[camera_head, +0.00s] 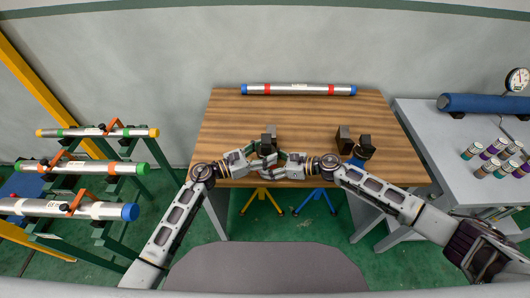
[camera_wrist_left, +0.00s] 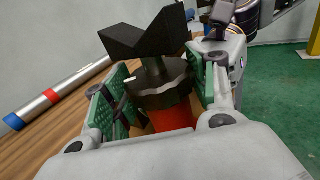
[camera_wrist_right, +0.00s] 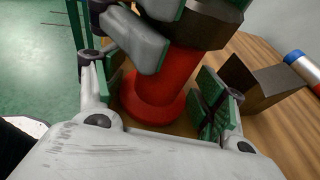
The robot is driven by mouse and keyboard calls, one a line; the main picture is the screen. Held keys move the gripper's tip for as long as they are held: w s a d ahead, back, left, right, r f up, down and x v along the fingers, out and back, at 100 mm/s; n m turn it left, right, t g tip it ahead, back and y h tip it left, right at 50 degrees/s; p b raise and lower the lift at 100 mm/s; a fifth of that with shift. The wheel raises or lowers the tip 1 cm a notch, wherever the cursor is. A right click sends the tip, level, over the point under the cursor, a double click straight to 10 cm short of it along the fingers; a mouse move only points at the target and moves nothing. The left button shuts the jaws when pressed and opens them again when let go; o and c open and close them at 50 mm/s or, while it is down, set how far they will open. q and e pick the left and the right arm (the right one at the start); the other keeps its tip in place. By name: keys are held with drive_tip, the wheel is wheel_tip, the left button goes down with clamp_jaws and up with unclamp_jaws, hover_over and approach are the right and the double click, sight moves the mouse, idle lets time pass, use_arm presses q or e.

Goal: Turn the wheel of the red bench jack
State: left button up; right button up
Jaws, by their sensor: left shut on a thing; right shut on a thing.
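The red bench jack stands on the wooden table, its dark V-shaped head (camera_head: 268,138) showing above my grippers in the head view; most of its body is hidden there. In the left wrist view its dark ribbed wheel (camera_wrist_left: 160,83) sits between the green pads of my left gripper (camera_head: 258,156), above the red body (camera_wrist_left: 172,117). My left gripper is shut on the wheel. My right gripper (camera_head: 284,160) is shut on the jack from the other side. Its wrist view shows the red column and round base (camera_wrist_right: 155,95) between its fingers; the exact contact is partly hidden.
A blue jack with a dark head (camera_head: 358,158) stands to the right on the table (camera_head: 220,125). A silver pipe with red bands (camera_head: 298,89) lies at the back edge. A rack of pipes (camera_head: 95,170) is left; a grey bench (camera_head: 425,120) with several small cylinders is right.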

use_arm(q)
drive_tip(key=shift+f+n+t+y, duration=0.1)
drive_tip(key=shift+n+t+y, duration=0.2)
drive_tip(key=shift+n+t, duration=0.15)
drive_tip(key=shift+n+t+y, duration=1.1)
drive_tip(key=shift+n+t, duration=0.05)
drive_tip(key=shift+t, duration=0.4)
drive_tip(key=shift+s+f+n+t+y, duration=0.1)
drive_tip(key=shift+f+n+t+y, duration=0.1)
drive_tip(key=shift+n+t+y, duration=0.8)
drive_tip(key=shift+d+r+n+t+y, duration=0.1)
drive_tip(key=shift+n+t+y, duration=0.4)
drive_tip(key=shift+y, duration=0.25)
drive_tip(key=shift+d+r+n+t+y, duration=0.1)
drive_tip(key=shift+n+t+y, duration=0.35)
drive_tip(key=shift+y, duration=0.3)
drive_tip(key=o, duration=1)
drive_tip(key=shift+a, duration=0.1)
drive_tip(key=shift+o, duration=0.2)
drive_tip(key=v, duration=1.2)
